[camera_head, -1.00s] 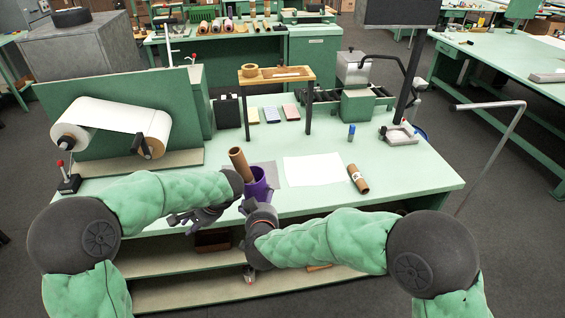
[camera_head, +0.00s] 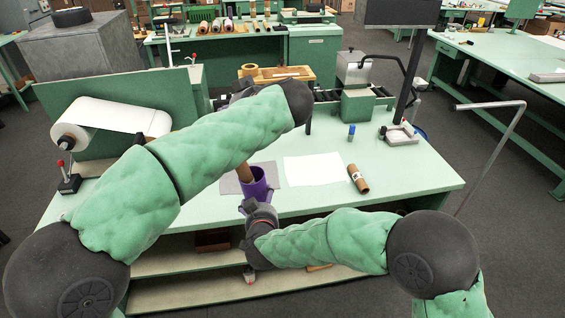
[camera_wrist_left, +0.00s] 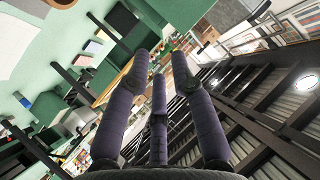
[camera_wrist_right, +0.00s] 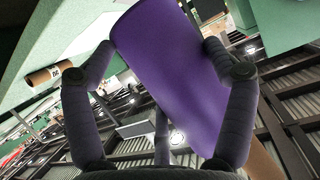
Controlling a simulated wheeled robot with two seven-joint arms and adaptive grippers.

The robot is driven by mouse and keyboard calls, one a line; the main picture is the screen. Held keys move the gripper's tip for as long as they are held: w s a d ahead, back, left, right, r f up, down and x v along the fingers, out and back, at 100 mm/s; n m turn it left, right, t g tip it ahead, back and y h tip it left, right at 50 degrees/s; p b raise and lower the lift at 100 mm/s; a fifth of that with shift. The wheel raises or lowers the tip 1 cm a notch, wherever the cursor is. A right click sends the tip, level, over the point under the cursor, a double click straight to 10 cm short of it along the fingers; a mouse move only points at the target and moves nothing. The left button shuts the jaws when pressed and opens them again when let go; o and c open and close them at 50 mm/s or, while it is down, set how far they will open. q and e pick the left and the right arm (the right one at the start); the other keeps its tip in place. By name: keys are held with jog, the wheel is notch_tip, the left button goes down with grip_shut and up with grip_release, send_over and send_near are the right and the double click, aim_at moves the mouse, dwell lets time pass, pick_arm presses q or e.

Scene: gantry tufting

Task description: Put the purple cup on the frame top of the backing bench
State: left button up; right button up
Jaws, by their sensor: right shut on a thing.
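My right gripper (camera_head: 255,207) is shut on the cup. In the right wrist view the cup (camera_wrist_right: 170,70) fills the space between the fingers (camera_wrist_right: 150,60). A small raised frame with a wooden top (camera_head: 290,76) stands at the back of the bench. My left gripper (camera_wrist_left: 158,62) is open and empty in its wrist view. In the head view it is mostly hidden behind my left arm, close to the frame's left side.
A white sheet (camera_head: 312,170), a paper-wrapped tube (camera_head: 358,179) and a blue-capped bottle (camera_head: 351,132) are right of the cup. A large white roll (camera_head: 110,118) stands at left. The bench's right part is mostly clear.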

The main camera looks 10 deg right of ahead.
aim_at(262, 170)
pick_arm(q)
jog(key=s+d+f+n+g+h, duration=0.25)
jog(key=s+d+f+n, duration=0.4)
jog(key=d+f, duration=0.45)
jog(key=shift+n+g+y, duration=0.25)
jog(key=shift+g+y, duration=0.2)
jog(key=x, duration=1.2)
jog(key=shift+w, duration=0.15)
grip_shut()
pick_arm(e)
jog(key=o, duration=1)
